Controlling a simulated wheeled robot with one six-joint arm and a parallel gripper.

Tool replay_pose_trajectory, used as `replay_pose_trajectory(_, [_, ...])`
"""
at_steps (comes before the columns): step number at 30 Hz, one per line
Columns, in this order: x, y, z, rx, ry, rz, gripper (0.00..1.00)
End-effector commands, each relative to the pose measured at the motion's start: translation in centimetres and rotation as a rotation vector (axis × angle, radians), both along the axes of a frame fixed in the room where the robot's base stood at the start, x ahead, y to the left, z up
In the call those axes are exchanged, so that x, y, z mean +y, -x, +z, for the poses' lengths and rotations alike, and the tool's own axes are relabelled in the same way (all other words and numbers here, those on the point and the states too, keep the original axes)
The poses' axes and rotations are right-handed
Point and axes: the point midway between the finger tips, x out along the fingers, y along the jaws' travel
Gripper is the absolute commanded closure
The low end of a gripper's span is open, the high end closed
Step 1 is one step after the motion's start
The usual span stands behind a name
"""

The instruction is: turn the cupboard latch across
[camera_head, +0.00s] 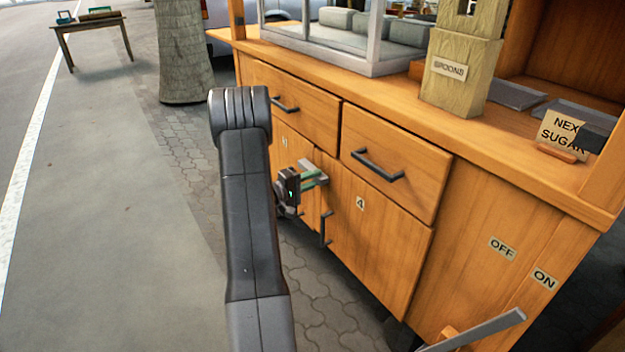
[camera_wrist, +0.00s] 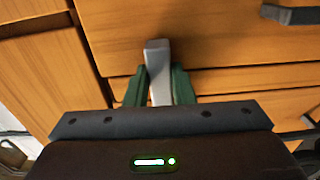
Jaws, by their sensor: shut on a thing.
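The cupboard latch (camera_wrist: 157,52) is a pale grey bar on the front of the orange wooden cupboard (camera_head: 390,240). In the wrist view it stands up between the two green fingers of my gripper (camera_wrist: 159,82), which are shut on it. Its lower part is hidden by my gripper body. In the head view the latch (camera_head: 308,166) shows as a small grey piece beside the green fingertips of my gripper (camera_head: 313,180). It sits below the drawers, near where the two lower doors meet. The exact angle of the latch is hard to tell.
Dark bar handles stick out from the left drawer (camera_head: 285,106), the right drawer (camera_head: 377,164) and the lower door (camera_head: 326,230). The counter above holds a glass case, a SPOONS block (camera_head: 455,85) and a sugar sign (camera_head: 563,135).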

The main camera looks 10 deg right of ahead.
Motion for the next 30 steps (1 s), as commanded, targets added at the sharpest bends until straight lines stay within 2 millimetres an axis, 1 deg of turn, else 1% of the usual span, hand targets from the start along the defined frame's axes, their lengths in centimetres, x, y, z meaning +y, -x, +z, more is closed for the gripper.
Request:
replay_pose_trajectory(10, [0.0, 0.0, -0.2, -0.001, -0.004, 0.0, 1.0])
replay_pose_trajectory(11, [0.0, 0.0, -0.2, -0.001, -0.004, 0.0, 0.74])
replay_pose_trajectory(12, [0.0, 0.0, -0.2, -0.001, -0.004, 0.0, 0.66])
replay_pose_trajectory(14, [0.0, 0.0, -0.2, -0.001, -0.003, 0.0, 0.56])
replay_pose_trajectory(23, [0.1, 0.0, 0.0, -0.002, -0.002, 0.0, 0.56])
replay_pose_trajectory(26, [0.9, 0.2, 0.0, 0.0, -0.002, 0.002, 0.56])
replay_pose_trajectory(30, [3.1, 1.0, 0.2, 0.001, -0.002, 0.004, 0.56])
